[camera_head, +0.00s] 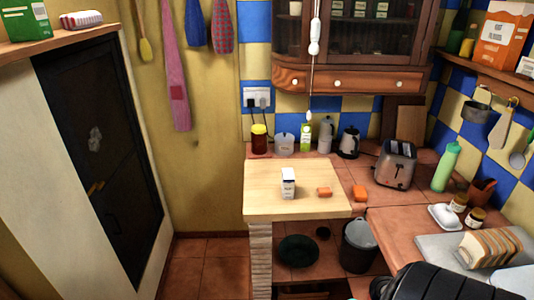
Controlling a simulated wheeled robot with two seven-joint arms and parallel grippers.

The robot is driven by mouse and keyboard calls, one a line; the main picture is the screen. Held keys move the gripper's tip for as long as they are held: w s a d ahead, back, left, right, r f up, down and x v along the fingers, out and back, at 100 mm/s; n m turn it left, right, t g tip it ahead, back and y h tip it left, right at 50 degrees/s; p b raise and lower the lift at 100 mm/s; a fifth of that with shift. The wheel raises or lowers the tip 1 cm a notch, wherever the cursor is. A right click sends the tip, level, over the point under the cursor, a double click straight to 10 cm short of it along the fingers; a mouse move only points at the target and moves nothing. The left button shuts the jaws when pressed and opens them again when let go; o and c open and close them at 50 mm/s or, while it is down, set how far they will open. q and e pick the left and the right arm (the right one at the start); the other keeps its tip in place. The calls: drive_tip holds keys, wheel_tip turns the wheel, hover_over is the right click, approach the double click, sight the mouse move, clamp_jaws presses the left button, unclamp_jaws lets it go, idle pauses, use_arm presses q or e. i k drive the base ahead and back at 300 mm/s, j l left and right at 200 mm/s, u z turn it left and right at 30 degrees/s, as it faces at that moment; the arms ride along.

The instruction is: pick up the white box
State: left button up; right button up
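A small white box (288,184) with dark print on its front stands upright on the pale wooden worktop (265,207) of a brick counter, near the middle of the head view. Nothing touches the box from above, and its front is fully visible. A small orange-brown item (324,192) lies just to its right. Neither my left nor my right gripper shows in the head view.
A bin (358,245) is below. Sliced bread (490,246) lies at right. The worktop's front left is clear.

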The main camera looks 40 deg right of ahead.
sight(288, 179)
drive_tip(key=z, duration=1.55)
